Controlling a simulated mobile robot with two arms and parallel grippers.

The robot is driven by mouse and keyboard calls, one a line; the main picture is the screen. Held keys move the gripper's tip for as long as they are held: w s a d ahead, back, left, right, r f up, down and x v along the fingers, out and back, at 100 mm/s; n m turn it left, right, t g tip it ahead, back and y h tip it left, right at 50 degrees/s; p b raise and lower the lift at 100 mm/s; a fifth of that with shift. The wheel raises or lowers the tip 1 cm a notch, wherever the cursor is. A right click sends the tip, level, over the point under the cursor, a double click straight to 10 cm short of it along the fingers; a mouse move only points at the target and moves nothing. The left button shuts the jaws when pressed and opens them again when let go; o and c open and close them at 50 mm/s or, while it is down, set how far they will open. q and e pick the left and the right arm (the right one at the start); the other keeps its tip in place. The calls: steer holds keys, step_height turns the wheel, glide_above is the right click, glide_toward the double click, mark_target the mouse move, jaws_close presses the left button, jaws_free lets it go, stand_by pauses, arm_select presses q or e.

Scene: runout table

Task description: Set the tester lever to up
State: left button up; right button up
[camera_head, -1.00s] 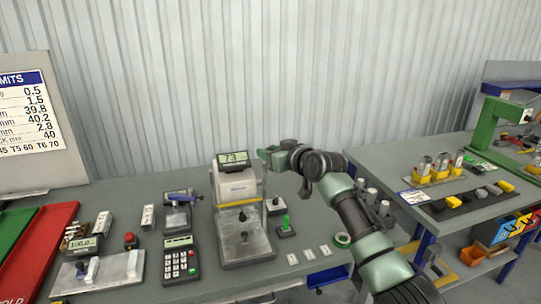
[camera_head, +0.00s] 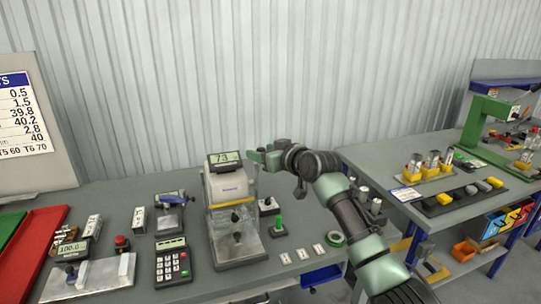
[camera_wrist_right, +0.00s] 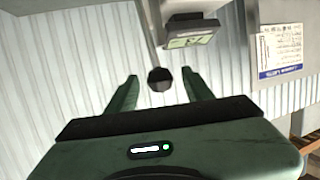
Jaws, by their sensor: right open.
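The tester (camera_head: 222,190) is a pale upright machine with a small display (camera_head: 224,159) on top, standing on the grey bench. The display also shows in the wrist view (camera_wrist_right: 192,41). The tester lever shows in the wrist view as a thin rod ending in a round black knob (camera_wrist_right: 160,80). My right gripper (camera_head: 262,154) is beside the top right of the tester. Its two green fingers (camera_wrist_right: 160,75) are open, one on each side of the knob, with gaps visible. In the head view the gripper and arm partly hide the lever. My left gripper is out of view.
A red tray (camera_head: 38,243) is at left. A second table (camera_head: 402,160) with parts stands at right. A corrugated wall is behind.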

steer(key=b+v, duration=0.2)
steer(key=v, duration=0.4)
steer(key=shift+s+d, duration=0.2)
steer(key=shift+d, duration=0.05)
